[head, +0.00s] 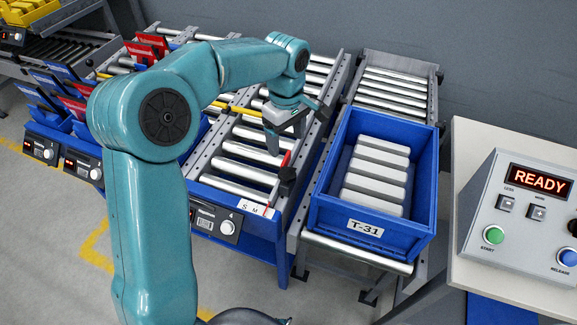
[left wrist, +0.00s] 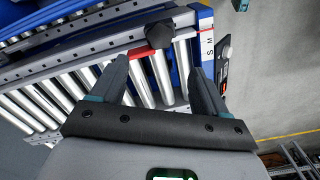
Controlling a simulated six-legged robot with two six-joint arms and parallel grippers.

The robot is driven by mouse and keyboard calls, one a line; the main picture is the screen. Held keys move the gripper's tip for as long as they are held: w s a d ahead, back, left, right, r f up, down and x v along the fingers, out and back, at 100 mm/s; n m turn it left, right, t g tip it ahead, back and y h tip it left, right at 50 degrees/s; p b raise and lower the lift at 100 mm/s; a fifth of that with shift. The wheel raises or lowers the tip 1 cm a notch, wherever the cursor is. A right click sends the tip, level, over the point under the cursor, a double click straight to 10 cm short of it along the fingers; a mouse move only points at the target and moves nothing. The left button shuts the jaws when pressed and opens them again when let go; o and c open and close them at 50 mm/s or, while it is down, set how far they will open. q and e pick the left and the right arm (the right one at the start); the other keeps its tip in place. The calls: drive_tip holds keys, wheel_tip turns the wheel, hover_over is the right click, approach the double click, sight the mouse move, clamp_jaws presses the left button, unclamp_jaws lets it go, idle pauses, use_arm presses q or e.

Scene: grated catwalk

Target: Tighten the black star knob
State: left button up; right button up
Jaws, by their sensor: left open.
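The black star knob (head: 287,175) sits on the right side rail of a roller lane, near its front end, beside a red pointer (head: 285,159). In the left wrist view the knob (left wrist: 160,34) shows just beyond the fingertips, roughly between them, with the red bar (left wrist: 113,49) to its left. My left gripper (head: 296,131) is open and empty, above and behind the knob, apart from it. Its two fingers (left wrist: 157,70) show spread over the rollers in the left wrist view. My right gripper is not in view.
A blue bin labelled T-31 (head: 322,211) with several pale blocks stands on the lane to the right. A control box reading READY (head: 539,181) sits on a stand at far right. A front plate marked S and M (head: 256,208) is near the knob.

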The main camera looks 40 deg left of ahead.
sight(287, 173)
use_arm(q)
drive_tip(key=f, duration=1.1)
drive_tip(key=shift+d+f+p, duration=0.2)
drive_tip(key=shift+p, duration=0.1)
drive_tip(key=shift+a, duration=0.1)
drive_tip(key=c, duration=1)
